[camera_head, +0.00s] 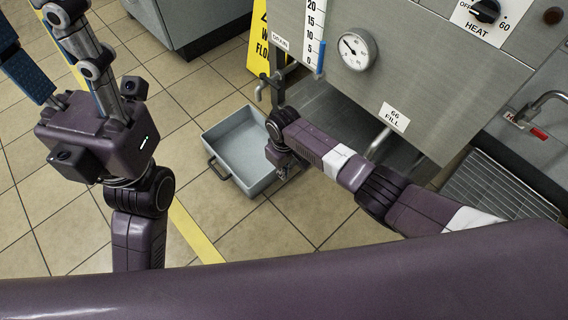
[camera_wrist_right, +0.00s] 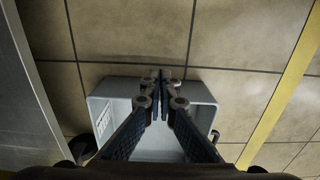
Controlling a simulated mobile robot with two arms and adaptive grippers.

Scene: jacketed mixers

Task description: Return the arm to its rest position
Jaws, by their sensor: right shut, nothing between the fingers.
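My right arm (camera_head: 320,150) reaches in from the right in the head view, in front of the steel mixer, with its wrist over the right side of the grey tray. My right gripper (camera_wrist_right: 160,76) is shut and empty in the right wrist view, pointing down above the tray (camera_wrist_right: 200,92). In the head view the right gripper (camera_head: 286,170) is mostly hidden under the wrist. My left gripper (camera_head: 70,60) is raised at the upper left, its fingertips cut off by the picture edge, so its opening cannot be told.
The grey tray (camera_head: 227,127) stands empty on the tiled floor. The mixer (camera_head: 425,75), with gauge (camera_head: 357,48) and drain valve (camera_head: 277,85), is close to the right arm. A yellow floor sign (camera_head: 257,45) stands behind. A floor grate (camera_head: 490,188) lies right. Floor left of the tray is clear.

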